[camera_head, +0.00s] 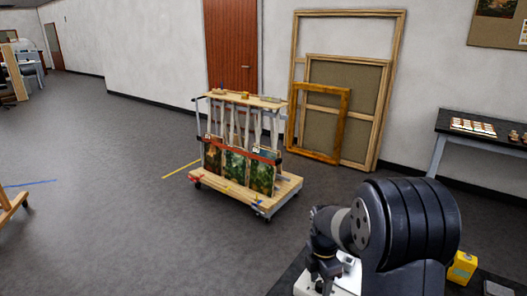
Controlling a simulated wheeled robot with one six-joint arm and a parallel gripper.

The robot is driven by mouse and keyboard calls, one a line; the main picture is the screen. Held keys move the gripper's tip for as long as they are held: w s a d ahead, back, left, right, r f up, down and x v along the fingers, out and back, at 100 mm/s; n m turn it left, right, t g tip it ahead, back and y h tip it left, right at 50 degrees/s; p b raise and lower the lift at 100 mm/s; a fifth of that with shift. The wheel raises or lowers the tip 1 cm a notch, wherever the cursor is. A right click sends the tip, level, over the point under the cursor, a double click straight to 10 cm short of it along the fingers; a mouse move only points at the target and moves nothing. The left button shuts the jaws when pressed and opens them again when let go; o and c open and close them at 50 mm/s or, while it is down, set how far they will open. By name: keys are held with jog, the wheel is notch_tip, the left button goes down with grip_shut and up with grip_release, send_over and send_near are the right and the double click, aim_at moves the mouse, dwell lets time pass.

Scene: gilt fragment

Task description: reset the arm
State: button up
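My arm (405,225) shows at the lower right as a thick, dark, ribbed link, with smaller dark joints on its left side. It is folded in close over my own body. The end of the arm, with my gripper (325,268), seems to be the small dark part low on the left of the big link. Its fingers are too small and dark to make out, and I see nothing held there.
A wheeled wooden cart (278,192) with paintings stands ahead. Large wooden frames (348,95) lean on the wall behind it. A dark table (453,128) with small items is at the right. A yellow box (462,267) sits beside my arm. The floor at left is mostly clear.

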jog(key=shift+n, duration=1.3)
jog(key=shift+s+r, duration=0.1)
